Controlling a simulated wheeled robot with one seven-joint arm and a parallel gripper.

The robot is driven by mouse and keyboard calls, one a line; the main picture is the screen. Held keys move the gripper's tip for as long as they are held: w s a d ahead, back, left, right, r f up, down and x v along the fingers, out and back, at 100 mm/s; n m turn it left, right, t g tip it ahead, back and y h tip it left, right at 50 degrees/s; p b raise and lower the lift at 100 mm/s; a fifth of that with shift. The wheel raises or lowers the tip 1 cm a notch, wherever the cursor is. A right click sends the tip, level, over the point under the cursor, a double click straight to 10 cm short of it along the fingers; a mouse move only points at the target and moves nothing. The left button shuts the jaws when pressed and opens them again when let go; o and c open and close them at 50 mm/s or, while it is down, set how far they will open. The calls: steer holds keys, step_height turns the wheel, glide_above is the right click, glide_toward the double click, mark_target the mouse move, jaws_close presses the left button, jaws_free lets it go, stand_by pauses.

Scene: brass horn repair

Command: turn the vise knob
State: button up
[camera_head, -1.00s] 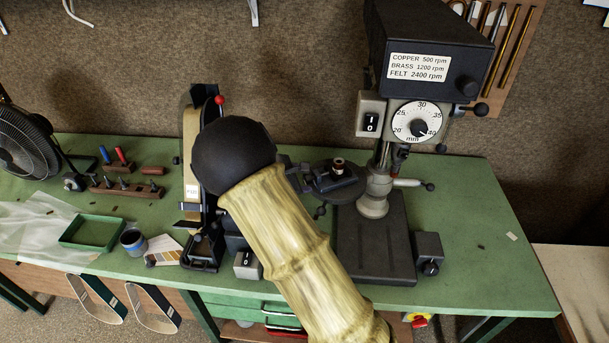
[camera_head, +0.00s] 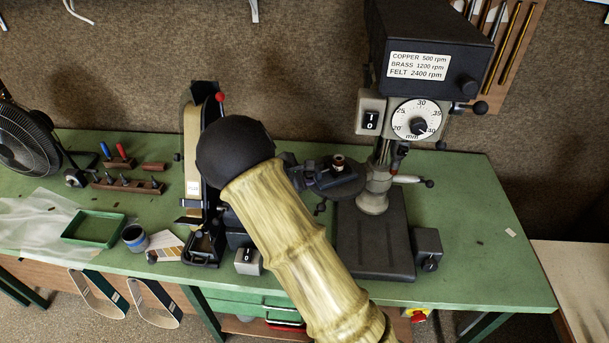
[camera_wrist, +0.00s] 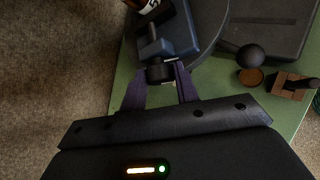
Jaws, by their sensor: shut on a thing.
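The vise (camera_head: 334,178) sits on the round table of the drill press, with a small brass-and-brown piece (camera_head: 338,161) standing at it. In the wrist view the blue-grey vise (camera_wrist: 174,32) is at the top, with its black knob (camera_wrist: 160,73) pointing toward me. My gripper (camera_wrist: 161,82) has its two purple-grey fingers on either side of the knob, shut on it. In the head view my arm hides most of the gripper and the knob.
The drill press column and dark base (camera_head: 372,240) stand right of my arm. A belt sander (camera_head: 198,165) is close on the left. In the wrist view a black ball handle (camera_wrist: 250,56) is right of the vise. The green bench (camera_head: 470,220) is mostly clear at right.

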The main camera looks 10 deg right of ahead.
steer(key=shift+r+g+p, duration=0.3)
steer(key=shift+p, duration=1)
steer(key=shift+w+p, duration=0.1)
steer(key=shift+p, duration=0.4)
steer(key=shift+r+n+g+p, duration=0.1)
steer(key=shift+n+g+p, duration=0.4)
steer(key=shift+p, duration=0.65)
steer(key=shift+w+n+g+p, duration=0.15)
steer(key=shift+n+g+p, duration=0.15)
steer(key=shift+g+p, duration=0.65)
steer(key=shift+w+f+n+g+h+p, duration=0.2)
steer(key=shift+n+g+h+p, duration=0.15)
steer(key=shift+p, duration=0.3)
steer(key=n+g, duration=0.1)
steer(key=g+h+b, duration=0.1)
steer(key=g, duration=0.1)
steer(key=shift+w+a+f+n, duration=0.15)
steer(key=shift+w+f+n, duration=0.05)
steer(key=shift+f+n, duration=0.15)
steer(key=shift+w+n+g+b, duration=0.1)
steer(key=shift+n+g+b, duration=0.4)
steer(key=shift+g+b, duration=0.6)
steer(key=shift+h+b, duration=0.25)
steer(key=shift+b, duration=0.05)
steer(key=shift+r, duration=0.15)
